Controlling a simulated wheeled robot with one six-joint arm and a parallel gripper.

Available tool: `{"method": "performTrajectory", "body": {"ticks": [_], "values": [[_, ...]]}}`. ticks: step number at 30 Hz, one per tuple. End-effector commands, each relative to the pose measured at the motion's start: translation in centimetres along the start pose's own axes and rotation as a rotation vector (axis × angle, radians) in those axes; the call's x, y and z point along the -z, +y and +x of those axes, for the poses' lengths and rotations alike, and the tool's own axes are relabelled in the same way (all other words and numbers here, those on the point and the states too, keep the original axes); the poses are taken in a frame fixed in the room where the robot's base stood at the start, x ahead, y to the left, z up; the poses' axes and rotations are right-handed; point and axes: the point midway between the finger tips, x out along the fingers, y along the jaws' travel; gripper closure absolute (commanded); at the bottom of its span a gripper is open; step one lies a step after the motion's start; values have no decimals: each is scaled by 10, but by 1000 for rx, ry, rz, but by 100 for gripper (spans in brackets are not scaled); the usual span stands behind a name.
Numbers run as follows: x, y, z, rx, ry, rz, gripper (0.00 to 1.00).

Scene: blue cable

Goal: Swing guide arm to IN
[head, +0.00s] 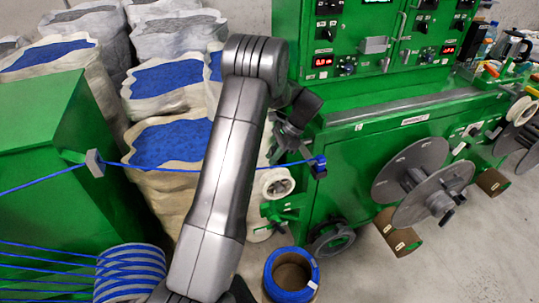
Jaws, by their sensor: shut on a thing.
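My gripper (284,148) shows in the head view just right of my own grey arm, low in front of the green machine. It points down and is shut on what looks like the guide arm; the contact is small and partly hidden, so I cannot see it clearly. A blue cable (45,183) runs from the left edge through a grey guide block (95,162), passes behind my arm and reaches a small dark blue-topped fitting (319,167) at the machine front. A green bracket (287,208) with white rollers (277,182) sits below the gripper. No IN mark is readable.
The green machine (370,150) with control panels fills the right side. Large grey reels (420,180) stick out from it. Sacks of blue granules (168,145) stand behind my arm. A blue cable coil (291,275) lies on the floor. A green cabinet (50,140) stands left.

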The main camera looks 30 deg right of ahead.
Motion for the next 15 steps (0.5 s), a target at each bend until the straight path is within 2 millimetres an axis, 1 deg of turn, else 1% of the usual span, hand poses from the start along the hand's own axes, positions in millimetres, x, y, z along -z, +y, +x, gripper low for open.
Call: {"method": "performTrajectory", "body": {"ticks": [1,8,9,12,15], "values": [[2,0,-4,5,8,0,100],[3,0,-5,6,11,0,100],[3,0,-5,6,12,0,78],[3,0,-4,5,11,0,60],[2,0,-3,4,9,0,60]]}}
